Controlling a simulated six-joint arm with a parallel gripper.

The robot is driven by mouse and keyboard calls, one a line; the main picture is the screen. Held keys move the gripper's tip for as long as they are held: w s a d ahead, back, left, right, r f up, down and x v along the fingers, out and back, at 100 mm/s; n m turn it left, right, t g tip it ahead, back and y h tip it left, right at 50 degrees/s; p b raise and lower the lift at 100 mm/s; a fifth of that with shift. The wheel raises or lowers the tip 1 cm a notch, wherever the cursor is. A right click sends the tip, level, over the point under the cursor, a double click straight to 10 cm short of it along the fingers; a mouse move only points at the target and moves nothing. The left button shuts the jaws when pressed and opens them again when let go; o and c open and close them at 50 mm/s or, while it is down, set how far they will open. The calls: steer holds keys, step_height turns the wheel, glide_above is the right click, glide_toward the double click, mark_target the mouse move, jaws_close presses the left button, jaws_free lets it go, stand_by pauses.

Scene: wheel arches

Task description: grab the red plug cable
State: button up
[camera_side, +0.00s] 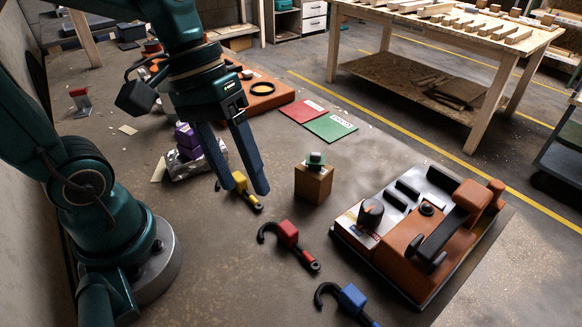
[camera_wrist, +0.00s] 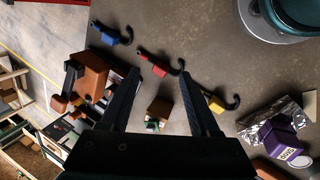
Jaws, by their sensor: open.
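The red plug cable (camera_side: 289,236) lies on the floor-like work surface, a red block with a dark hooked end and a short dark tail. In the wrist view it shows (camera_wrist: 156,66) ahead of the fingers, between their tips in the picture. My gripper (camera_side: 245,191) is open and empty, pointing down above the surface, up and left of the red plug cable in the side view. The yellow plug cable (camera_side: 241,184) appears partly behind my fingers. The blue plug cable (camera_side: 350,299) lies at the front. I cannot tell the gripper's exact height.
A wooden block (camera_side: 313,184) with a green-topped piece stands near the gripper. An orange and black device (camera_side: 405,247) with a knob lies at right. Purple blocks on foil (camera_side: 187,152) and red (camera_side: 303,110) and green (camera_side: 330,127) mats lie farther back. Bare surface surrounds the red plug cable.

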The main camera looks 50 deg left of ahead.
steer(key=w+f+n+g+h, duration=0.3)
steer(key=w+f+n+h, duration=0.15)
steer(key=n, duration=0.25)
steer(key=n+t+h, duration=0.2)
steer(key=n+h, duration=0.3)
steer(key=n, duration=0.1)
glide_toward(291, 235)
steer(key=shift+w+d+f, duration=0.25)
steer(key=shift+d+f, duration=0.6)
steer(key=shift+d, duration=0.1)
steer(key=shift+s+a+f+n, duration=0.1)
steer(key=shift+s+f+n, duration=0.05)
steer(key=shift+f+n, duration=0.15)
steer(key=shift+s+f+h, duration=0.1)
steer(key=shift+f+h, duration=0.05)
steer(key=shift+h, duration=0.1)
steer(key=shift+w+x, duration=0.1)
steer(key=shift+x, duration=1.7)
steer(key=shift+w+x, duration=0.15)
steer(key=shift+x, duration=1.7)
jaws_close()
